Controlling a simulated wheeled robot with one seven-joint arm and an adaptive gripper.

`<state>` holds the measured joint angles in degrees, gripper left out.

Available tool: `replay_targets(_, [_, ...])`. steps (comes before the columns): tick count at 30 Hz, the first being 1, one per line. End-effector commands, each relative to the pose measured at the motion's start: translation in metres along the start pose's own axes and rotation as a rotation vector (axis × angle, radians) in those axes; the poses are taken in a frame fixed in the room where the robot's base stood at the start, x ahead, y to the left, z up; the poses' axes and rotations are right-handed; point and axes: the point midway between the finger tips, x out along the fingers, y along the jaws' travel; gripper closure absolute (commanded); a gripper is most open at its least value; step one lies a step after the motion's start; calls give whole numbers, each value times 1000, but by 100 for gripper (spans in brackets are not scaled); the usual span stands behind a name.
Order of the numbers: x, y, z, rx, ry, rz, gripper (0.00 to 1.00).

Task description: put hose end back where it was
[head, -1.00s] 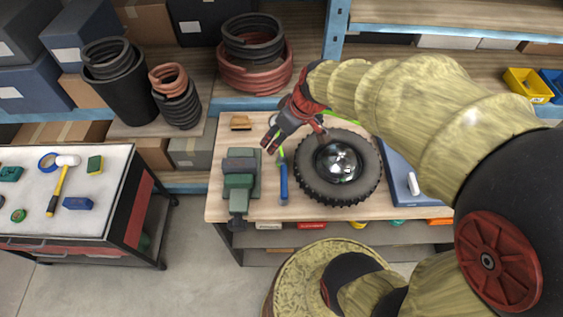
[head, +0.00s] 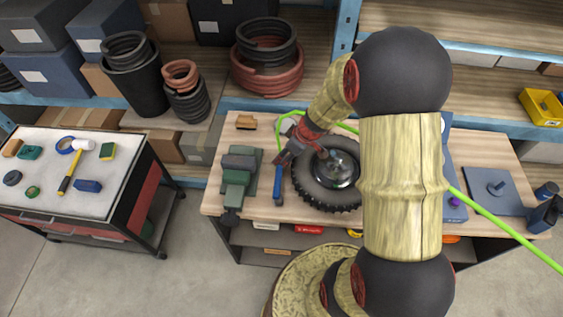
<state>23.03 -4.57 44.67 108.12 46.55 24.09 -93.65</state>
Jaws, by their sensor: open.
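A bright green hose (head: 494,221) comes in from the right edge, passes behind my arm, and bends down at the back left of the workbench. It leads to a slim blue piece (head: 278,182), seemingly the hose end, lying on the wood between the tyre and the vice. My gripper (head: 283,158) is open and empty, just above the top of the blue piece, left of the tyre. Whether the fingers touch the hose cannot be told. My arm hides part of the hose and bench.
A green-grey vice (head: 238,180) is at the left. A light block (head: 290,122) lies behind. A tool cart (head: 110,190) stands further left.

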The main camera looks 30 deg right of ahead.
Motion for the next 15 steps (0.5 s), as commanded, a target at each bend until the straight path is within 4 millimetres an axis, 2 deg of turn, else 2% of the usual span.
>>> replay_targets(10, [42,2,0,1,-2,-2,49])
replay_targets(15, [52,2,-1,-1,0,0,49])
